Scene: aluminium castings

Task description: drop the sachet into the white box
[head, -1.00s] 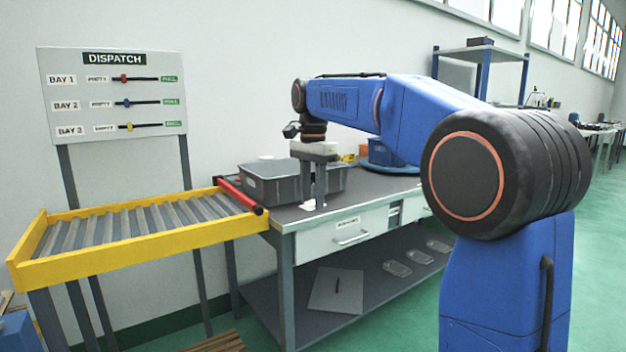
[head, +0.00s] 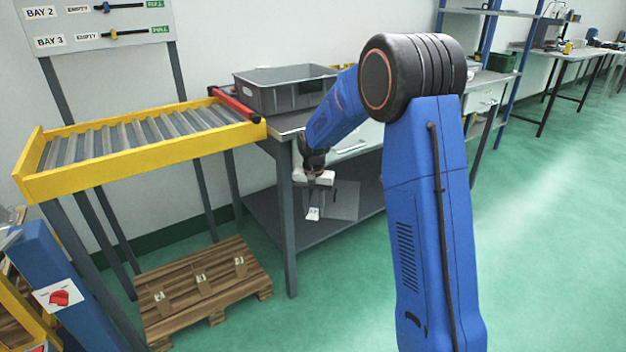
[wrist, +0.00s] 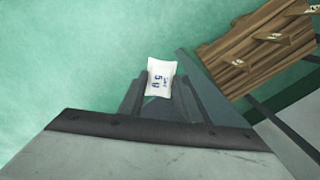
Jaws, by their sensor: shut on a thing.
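The sachet (wrist: 159,78) is small and white with blue print. It also shows as a small white patch in the head view (head: 312,213). My gripper (head: 318,205) is shut on the sachet and holds it in the air in front of the workbench, lower than the bench top. In the wrist view the sachet sits between the fingertips, with green floor behind it. I cannot make out a white box in these frames.
A grey bin (head: 285,97) stands on the workbench. A yellow-framed roller conveyor (head: 140,150) adjoins it at left. A wooden pallet (head: 200,285) lies on the floor, also in the wrist view (wrist: 255,50). Green floor is open at right.

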